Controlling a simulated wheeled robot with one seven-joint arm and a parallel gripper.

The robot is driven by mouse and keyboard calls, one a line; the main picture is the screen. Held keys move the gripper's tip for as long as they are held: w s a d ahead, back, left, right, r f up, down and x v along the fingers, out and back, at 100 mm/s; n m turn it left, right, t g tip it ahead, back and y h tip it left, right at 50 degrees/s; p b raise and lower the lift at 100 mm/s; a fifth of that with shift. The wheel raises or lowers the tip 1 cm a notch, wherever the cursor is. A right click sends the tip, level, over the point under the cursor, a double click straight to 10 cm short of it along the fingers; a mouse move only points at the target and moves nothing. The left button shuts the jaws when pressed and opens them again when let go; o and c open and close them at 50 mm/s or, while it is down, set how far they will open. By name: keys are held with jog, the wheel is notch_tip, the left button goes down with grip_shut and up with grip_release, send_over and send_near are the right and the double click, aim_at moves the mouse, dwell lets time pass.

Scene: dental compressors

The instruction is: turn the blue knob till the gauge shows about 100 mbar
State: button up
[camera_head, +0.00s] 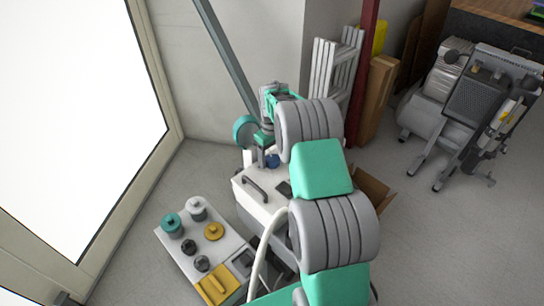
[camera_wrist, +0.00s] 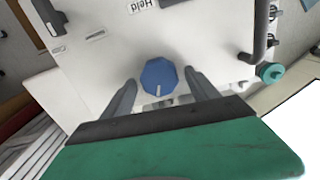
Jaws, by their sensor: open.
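The blue knob (camera_wrist: 159,77) sits on a white panel in the middle of the wrist view, with a pale pointer mark on its lower edge. It also shows small in the head view (camera_head: 272,161), just under my gripper. My gripper (camera_wrist: 160,88) is open, with one dark finger on each side of the knob. I cannot tell whether the fingers touch it. In the head view the white unit (camera_head: 246,183) carrying the knob stands on the floor by the wall. No gauge reading can be made out in either view.
A cart top (camera_head: 180,250) with teal, black and yellow knobs stands at the lower left. A black handle (camera_head: 255,190) sticks up from the white unit. White slatted parts and boards lean at the wall behind. A grey compressor (camera_head: 470,100) stands far right, with bare floor before it.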

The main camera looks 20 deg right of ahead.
aim_at(272, 158)
notch_tip(272, 158, up, 8)
jog(key=shift+f+p, duration=0.1)
jog(key=shift+p, duration=0.65)
